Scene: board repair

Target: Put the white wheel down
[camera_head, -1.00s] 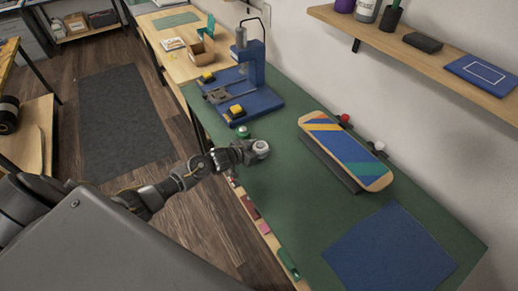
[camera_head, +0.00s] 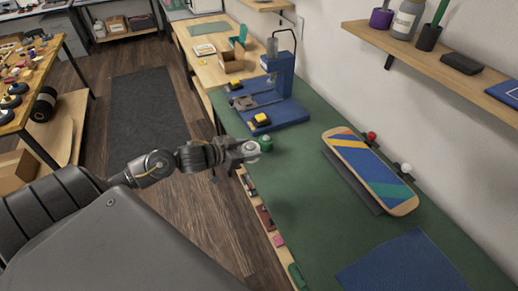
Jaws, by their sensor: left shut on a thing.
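My left gripper (camera_head: 246,154) is shut on the white wheel (camera_head: 251,148) near the left edge of the green bench top (camera_head: 300,190). I cannot tell whether the wheel touches the bench. The striped skateboard deck (camera_head: 365,165) rests on a dark stand to the right. A red wheel (camera_head: 371,136) and another white wheel (camera_head: 405,168) show at its far side. My right gripper is not in view.
A blue press (camera_head: 280,85) with yellow-topped blocks stands behind the gripper. A blue mat (camera_head: 400,262) lies at the front right. The green bench between gripper and deck is clear. A wooden shelf (camera_head: 440,60) with bottles and a pen cup hangs on the wall.

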